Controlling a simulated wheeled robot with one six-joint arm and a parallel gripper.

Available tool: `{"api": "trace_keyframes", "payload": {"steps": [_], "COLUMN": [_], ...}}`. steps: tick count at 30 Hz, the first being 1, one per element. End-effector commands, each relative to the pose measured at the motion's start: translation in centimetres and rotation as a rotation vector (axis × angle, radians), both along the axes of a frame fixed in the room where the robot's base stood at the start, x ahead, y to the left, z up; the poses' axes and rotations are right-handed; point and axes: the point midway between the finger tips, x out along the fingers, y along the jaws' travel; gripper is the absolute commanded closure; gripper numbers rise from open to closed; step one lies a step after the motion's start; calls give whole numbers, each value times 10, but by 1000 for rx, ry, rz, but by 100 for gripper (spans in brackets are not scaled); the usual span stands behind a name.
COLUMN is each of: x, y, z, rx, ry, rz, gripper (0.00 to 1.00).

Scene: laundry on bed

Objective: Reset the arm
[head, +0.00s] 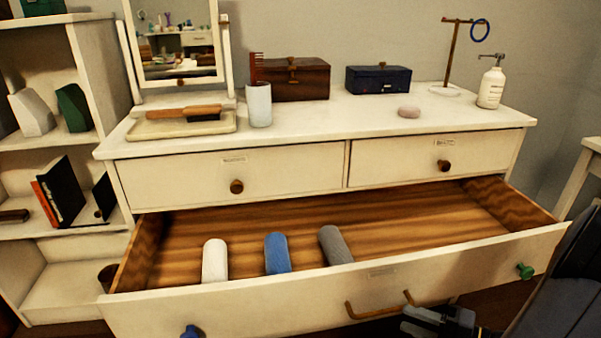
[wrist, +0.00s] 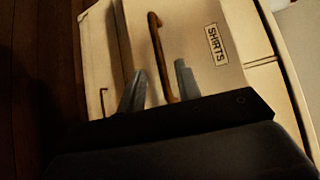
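My gripper (head: 408,320) shows at the bottom of the head view, just in front of the open drawer's front (head: 300,293) and close to the right end of its brass bar handle (head: 352,311). In the wrist view, the two fingers of my gripper (wrist: 160,85) stand apart, with the handle (wrist: 157,50) appearing in the gap between them. Whether the fingers touch the handle cannot be told. The label reading SHIRTS (wrist: 217,44) is on the same drawer front. Nothing is held.
The open drawer holds a white roll (head: 215,260), a blue roll (head: 277,253) and a grey roll (head: 335,245). A shelf unit (head: 50,250) is at the left. Several items stand on the dresser top (head: 330,115).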

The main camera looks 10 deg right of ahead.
Motion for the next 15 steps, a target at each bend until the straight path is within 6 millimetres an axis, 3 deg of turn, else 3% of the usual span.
{"api": "trace_keyframes", "payload": {"steps": [6,15], "x": [24,44], "y": [26,46], "z": [-7,-10], "rx": [0,0], "ry": [1,1], "rz": [4,0], "gripper": [67,67]}}
